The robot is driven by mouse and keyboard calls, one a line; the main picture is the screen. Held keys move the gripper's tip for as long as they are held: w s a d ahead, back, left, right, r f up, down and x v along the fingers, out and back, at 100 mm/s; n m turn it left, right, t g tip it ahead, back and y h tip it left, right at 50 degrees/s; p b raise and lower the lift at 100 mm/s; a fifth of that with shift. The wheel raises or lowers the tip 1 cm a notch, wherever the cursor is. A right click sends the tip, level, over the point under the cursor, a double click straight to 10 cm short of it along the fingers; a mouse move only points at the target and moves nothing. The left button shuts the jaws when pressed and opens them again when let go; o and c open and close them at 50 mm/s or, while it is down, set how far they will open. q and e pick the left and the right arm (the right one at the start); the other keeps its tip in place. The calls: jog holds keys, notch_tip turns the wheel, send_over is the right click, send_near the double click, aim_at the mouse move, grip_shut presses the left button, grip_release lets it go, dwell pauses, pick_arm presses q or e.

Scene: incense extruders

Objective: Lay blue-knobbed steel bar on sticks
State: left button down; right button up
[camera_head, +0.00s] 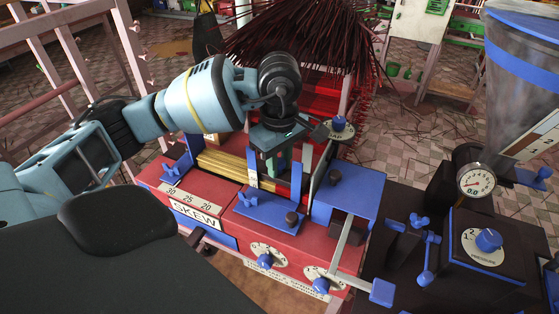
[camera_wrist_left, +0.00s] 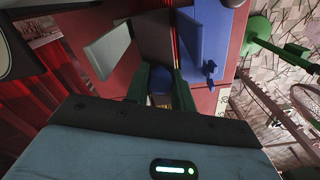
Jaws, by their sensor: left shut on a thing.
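My left gripper (camera_head: 272,165) reaches down over the red machine, at the right end of the yellow sticks (camera_head: 222,164). The sticks lie side by side in a trough. In the left wrist view, the green fingers of my left gripper (camera_wrist_left: 161,88) are closed around a blue knob (camera_wrist_left: 161,85), the knob of the steel bar. Most of the bar is hidden below the fingers, so I cannot tell whether it touches the sticks. My right gripper is not in view.
Blue plates (camera_head: 268,213) with knobs flank the trough on the red machine (camera_head: 230,235). A steel lever (camera_head: 345,245) with a blue end stands to the right. A black unit with a gauge (camera_head: 477,181) and a clear hopper is at far right. Dark red sticks (camera_head: 305,35) spread behind.

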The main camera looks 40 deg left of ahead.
aim_at(279, 161)
pick_arm(q)
jog(key=shift+f, duration=0.1)
jog(key=c, duration=1.2)
grip_release()
notch_tip(279, 161, up, 12)
jog(key=shift+r+p, duration=0.15)
jog(key=shift+p, duration=0.35)
